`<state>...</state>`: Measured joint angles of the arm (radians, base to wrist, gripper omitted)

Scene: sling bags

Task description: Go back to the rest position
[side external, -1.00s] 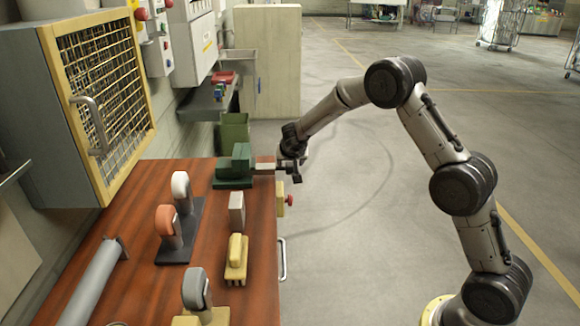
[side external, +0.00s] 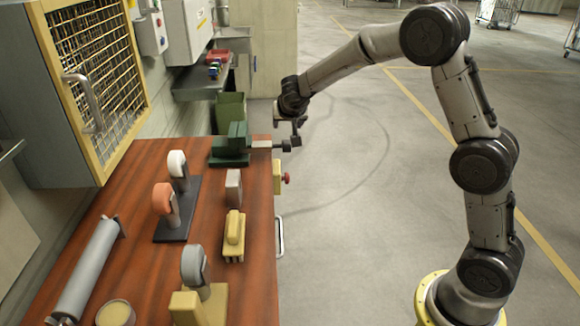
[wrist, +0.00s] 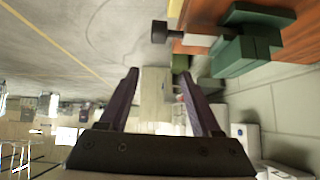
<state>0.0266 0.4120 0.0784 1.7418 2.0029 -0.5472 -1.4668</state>
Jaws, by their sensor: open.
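My gripper (side external: 300,122) is at the end of my raised arm, just above the dark knob at the right end of the green vise's shaft. In the wrist view my gripper (wrist: 159,73) has two dark fingers spread apart with nothing between them. The green vise (side external: 230,150) sits at the far right corner of the wooden bench, with its shaft and knob sticking out past the edge. The vise also shows in the wrist view (wrist: 245,42), at the upper right, with its black knob (wrist: 158,32) clear of the fingers.
The wooden bench (side external: 145,215) holds several stands and blocks, a yellow block (side external: 234,235) and a grey cylinder (side external: 88,268). A red knob (side external: 286,178) juts from its right edge. A mesh-fronted cabinet (side external: 95,75) hangs at left. Open floor (side external: 350,230) lies right of the bench.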

